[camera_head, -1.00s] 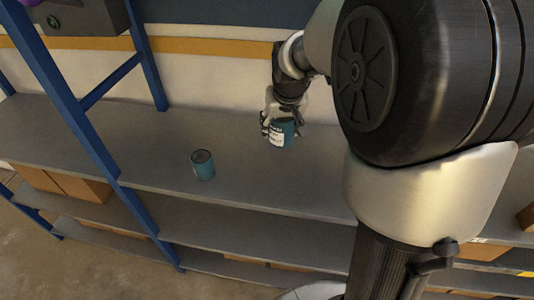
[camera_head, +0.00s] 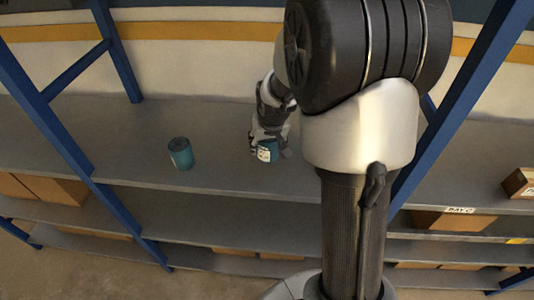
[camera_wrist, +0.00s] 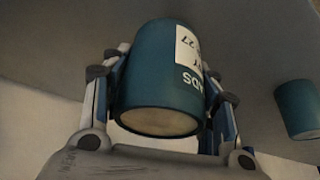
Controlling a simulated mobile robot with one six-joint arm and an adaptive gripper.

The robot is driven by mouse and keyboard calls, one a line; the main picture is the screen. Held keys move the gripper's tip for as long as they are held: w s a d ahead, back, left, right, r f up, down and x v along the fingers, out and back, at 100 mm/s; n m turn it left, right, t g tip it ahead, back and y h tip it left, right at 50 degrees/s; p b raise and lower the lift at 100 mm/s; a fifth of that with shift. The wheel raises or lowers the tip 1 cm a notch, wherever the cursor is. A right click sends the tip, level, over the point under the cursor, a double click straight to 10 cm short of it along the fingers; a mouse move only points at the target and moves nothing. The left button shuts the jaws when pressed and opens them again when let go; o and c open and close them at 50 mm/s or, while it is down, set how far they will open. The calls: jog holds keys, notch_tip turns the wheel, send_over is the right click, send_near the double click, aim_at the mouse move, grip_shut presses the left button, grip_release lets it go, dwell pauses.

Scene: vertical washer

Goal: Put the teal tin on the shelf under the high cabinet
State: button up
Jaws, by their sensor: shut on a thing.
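My gripper (camera_head: 266,148) is shut on a teal tin (camera_head: 268,152) with a white label, in front of the wall over the grey shelf (camera_head: 225,175). In the wrist view the held tin (camera_wrist: 160,85) lies between both fingers of my gripper (camera_wrist: 160,95), its pale round end towards the camera. Part of its label reads "ADS" and "27". A second teal tin (camera_head: 180,153) stands upright on the shelf, left of my gripper and apart from it. It also shows at the right in the wrist view (camera_wrist: 300,108). The high cabinet is not in view now.
Blue rack posts stand left (camera_head: 60,130) and right (camera_head: 455,110) of my arm. Cardboard boxes (camera_head: 55,190) sit on lower shelves, and a small box (camera_head: 518,183) lies at the far right. The shelf around the standing tin is bare.

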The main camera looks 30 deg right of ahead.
aim_at(267, 152)
jog(key=shift+f+b, duration=0.5)
jog(key=shift+f, duration=1.3)
jog(key=shift+f, duration=0.15)
jog(key=o, duration=1.2)
